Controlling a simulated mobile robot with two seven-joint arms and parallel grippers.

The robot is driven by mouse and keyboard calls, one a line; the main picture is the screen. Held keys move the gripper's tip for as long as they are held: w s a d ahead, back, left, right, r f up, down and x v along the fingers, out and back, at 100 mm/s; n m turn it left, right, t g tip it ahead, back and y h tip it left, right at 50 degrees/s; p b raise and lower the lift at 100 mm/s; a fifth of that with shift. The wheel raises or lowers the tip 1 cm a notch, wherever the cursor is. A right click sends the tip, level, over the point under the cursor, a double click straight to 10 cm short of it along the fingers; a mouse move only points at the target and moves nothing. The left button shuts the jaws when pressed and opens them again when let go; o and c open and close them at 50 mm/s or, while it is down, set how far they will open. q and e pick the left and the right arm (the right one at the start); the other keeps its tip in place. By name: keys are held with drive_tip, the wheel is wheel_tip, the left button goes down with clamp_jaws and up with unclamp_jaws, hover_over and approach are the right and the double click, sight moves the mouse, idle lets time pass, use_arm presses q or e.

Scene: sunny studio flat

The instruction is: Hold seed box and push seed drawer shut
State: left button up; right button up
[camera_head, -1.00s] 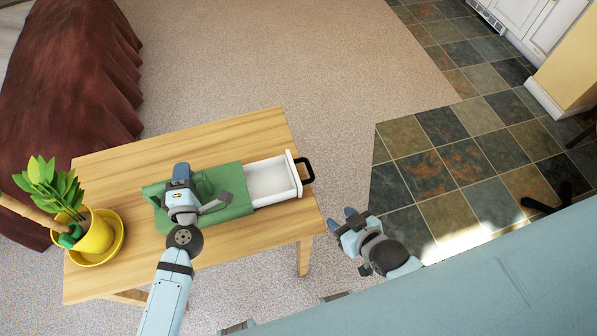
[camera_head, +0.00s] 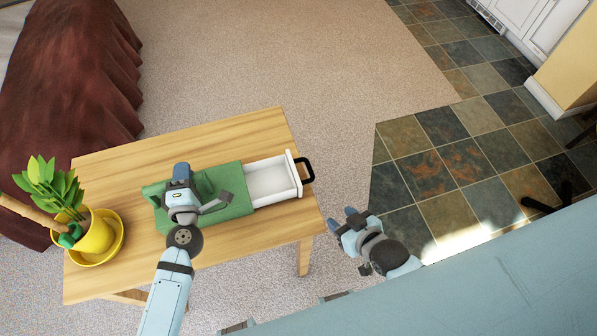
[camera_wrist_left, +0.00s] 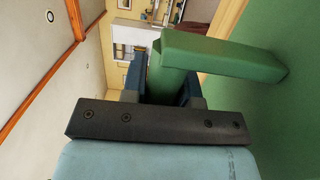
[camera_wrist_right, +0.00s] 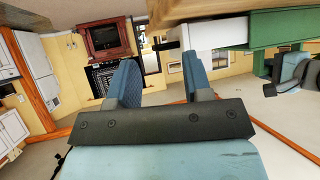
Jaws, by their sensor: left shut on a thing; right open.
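The green seed box (camera_head: 232,183) lies on the wooden table, its white seed drawer (camera_head: 272,181) pulled out to the right with a black handle (camera_head: 308,169) at its end. My left gripper (camera_head: 181,182) is shut on a green part of the box near its left end; the left wrist view shows that green part (camera_wrist_left: 165,84) between the fingers. My right gripper (camera_head: 346,221) is open and empty, off the table's right edge, below and right of the handle. The right wrist view shows the drawer (camera_wrist_right: 215,35) above the open fingers (camera_wrist_right: 165,85).
The table (camera_head: 240,128) has bare wood behind the box. A brown-covered couch (camera_head: 70,80) is at the far left. Open floor lies right of the table.

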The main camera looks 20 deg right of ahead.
drive_tip(key=shift+w, duration=0.15)
drive_tip(key=c, duration=0.5)
drive_tip(key=w+d, duration=0.1)
drive_tip(key=w+f+g, duration=0.1)
drive_tip(key=w, duration=0.1)
drive_tip(key=w+d+f+m+g, duration=0.1)
drive_tip(key=shift+w+d, duration=0.15)
drive_tip(key=shift+d, duration=0.15)
clamp_jaws()
drive_tip(key=w+d+r+m+g+y, duration=0.1)
drive_tip(key=w+d+r+g+y, duration=0.1)
drive_tip(key=w+d+r+g, duration=0.3)
drive_tip(key=w+d+r+m+g+y, duration=0.1)
drive_tip(key=w+d+r+g+y, duration=0.25)
drive_tip(key=w, duration=0.35)
drive_tip(key=a+r+x, duration=0.1)
drive_tip(key=a+x, duration=0.1)
drive_tip(key=x, duration=1)
drive_tip(key=shift+s+a+r+h, duration=0.15)
drive_tip(key=shift+s+a+h, duration=0.05)
drive_tip(key=shift+h, duration=0.15)
